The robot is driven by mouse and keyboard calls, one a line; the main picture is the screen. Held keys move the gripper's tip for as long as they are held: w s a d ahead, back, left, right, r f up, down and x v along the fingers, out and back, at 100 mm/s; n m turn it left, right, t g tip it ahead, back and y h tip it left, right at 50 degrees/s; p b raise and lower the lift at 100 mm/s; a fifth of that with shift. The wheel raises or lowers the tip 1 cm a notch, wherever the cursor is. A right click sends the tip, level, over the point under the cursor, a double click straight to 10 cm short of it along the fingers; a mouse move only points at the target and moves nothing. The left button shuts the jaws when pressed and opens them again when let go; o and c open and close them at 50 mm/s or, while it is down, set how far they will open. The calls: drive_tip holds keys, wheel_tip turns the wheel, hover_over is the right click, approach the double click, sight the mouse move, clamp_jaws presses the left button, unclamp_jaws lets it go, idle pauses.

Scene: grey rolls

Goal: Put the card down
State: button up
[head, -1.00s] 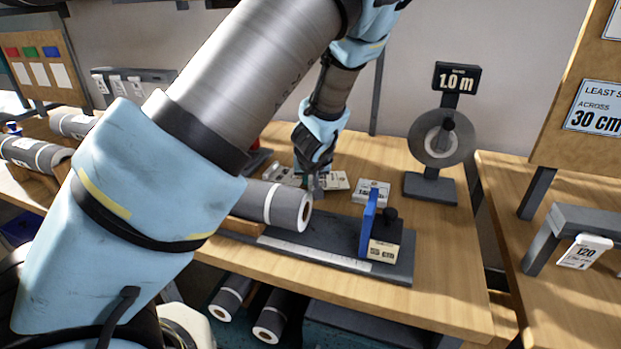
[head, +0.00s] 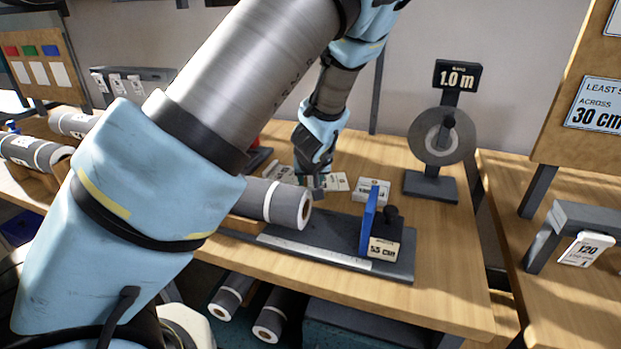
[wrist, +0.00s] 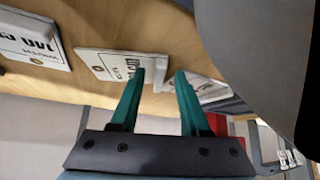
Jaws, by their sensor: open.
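My gripper (wrist: 158,82) has two green fingers spread apart in the wrist view, with nothing clamped between them. A white card (wrist: 105,64) with dark print lies on the wooden table just past the left fingertip. Its raised white edge or tab shows in the gap between the fingers; whether they touch it I cannot tell. Another white card (wrist: 200,89) is partly hidden behind the right finger. A third card (wrist: 32,42) lies further left. In the head view, my gripper (head: 316,187) is low over the table behind the grey roll, near a flat card (head: 338,182).
A grey roll (head: 287,204) lies close in front of my gripper. A white box-like card (head: 373,190) and a disc stand (head: 430,188) are beyond. Table right of the board is clear.

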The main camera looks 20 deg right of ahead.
drive_tip(key=shift+r+p, duration=0.35)
drive_tip(key=shift+r, duration=0.25)
drive_tip(key=v, duration=1.1)
drive_tip(key=shift+s, duration=0.35)
drive_tip(key=shift+a+r, duration=0.1)
drive_tip(key=shift+r, duration=0.05)
